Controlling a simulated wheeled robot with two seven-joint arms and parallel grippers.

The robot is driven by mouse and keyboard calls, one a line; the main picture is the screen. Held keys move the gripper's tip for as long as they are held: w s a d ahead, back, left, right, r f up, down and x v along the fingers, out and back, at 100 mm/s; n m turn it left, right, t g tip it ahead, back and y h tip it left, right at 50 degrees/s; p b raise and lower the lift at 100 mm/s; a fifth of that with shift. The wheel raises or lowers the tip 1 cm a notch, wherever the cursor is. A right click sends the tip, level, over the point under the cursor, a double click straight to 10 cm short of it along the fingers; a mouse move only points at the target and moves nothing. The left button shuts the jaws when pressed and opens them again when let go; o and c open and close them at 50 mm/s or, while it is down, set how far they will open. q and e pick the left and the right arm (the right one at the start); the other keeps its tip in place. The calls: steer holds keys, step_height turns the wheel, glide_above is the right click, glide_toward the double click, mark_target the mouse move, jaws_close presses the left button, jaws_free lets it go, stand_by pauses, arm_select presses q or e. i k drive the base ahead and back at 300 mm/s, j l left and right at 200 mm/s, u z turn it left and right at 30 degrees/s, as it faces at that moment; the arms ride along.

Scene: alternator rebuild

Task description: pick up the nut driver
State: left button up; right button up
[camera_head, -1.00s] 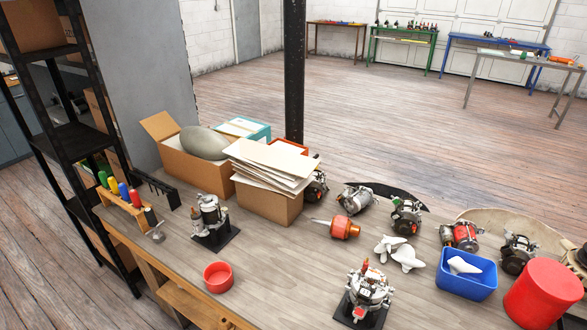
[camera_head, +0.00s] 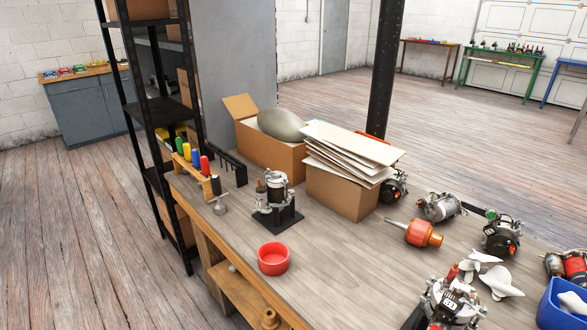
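A wooden rack (camera_head: 197,174) on the left end of the workbench holds upright tools with coloured handles. Their handles are green (camera_head: 179,144), yellow (camera_head: 187,152), blue (camera_head: 196,158) and red (camera_head: 205,165), with a dark one (camera_head: 215,185) at the near end. The shafts are mostly hidden by the rack, so I cannot tell which of them is the nut driver. Neither of my grippers is in view.
A black shelf unit (camera_head: 160,113) stands left of the workbench (camera_head: 330,262). A black stand with an alternator part (camera_head: 277,190), a red bowl (camera_head: 273,258) and cardboard boxes (camera_head: 340,190) are near the rack. Open floor (camera_head: 80,230) lies at left.

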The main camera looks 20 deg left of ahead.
mark_target(204, 160)
steer(key=i+j, duration=0.15)
steer(key=j, duration=0.2)
steer(key=i+j+z, duration=0.1)
steer(key=j, duration=0.25)
steer(key=i+j, duration=0.25)
steer(key=i+j+z, duration=0.1)
steer(key=j, duration=0.35)
